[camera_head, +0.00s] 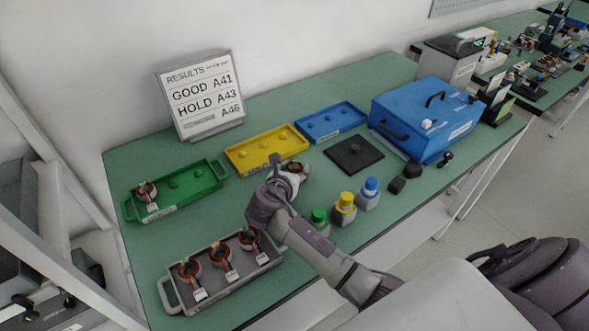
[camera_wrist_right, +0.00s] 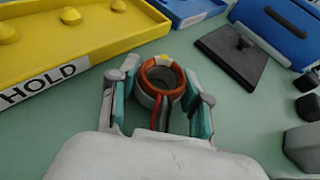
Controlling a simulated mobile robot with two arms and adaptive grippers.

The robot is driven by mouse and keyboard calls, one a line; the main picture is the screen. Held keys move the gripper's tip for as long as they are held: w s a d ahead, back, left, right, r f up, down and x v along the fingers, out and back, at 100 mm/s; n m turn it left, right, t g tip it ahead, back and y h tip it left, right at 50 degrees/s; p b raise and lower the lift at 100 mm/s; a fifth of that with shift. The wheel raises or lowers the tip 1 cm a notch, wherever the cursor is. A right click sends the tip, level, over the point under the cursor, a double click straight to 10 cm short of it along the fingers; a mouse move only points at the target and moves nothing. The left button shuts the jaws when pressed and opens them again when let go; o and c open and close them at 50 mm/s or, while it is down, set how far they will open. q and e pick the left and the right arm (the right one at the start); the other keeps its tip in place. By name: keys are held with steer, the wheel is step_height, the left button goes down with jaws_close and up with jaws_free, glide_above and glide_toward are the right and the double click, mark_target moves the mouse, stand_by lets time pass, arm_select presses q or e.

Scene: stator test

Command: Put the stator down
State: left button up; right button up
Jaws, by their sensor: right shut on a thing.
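A stator (camera_wrist_right: 162,76), a ring with copper-orange windings and dark and red leads, is between the fingers of my right gripper (camera_wrist_right: 158,105), which is shut on it. In the head view the held stator (camera_head: 296,168) shows just past my right gripper (camera_head: 287,178), in front of the yellow tray (camera_head: 240,154). The yellow tray is labelled HOLD in the right wrist view, lies to the left of the gripper there and shows no stator. Whether the stator touches the table cannot be told. My left gripper is not in view.
A green tray (camera_head: 208,186) holds one stator at its left end. A grey tray (camera_head: 225,282) in front holds three stators. A blue tray (camera_head: 333,135), a black pad (camera_head: 354,154), a blue box (camera_head: 423,105), a results sign (camera_head: 202,95) and green, yellow and blue-topped blocks stand around.

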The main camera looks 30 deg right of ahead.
steer(key=o, duration=1.2)
steer(key=shift+f, duration=0.1)
steer(key=shift+o, duration=0.2)
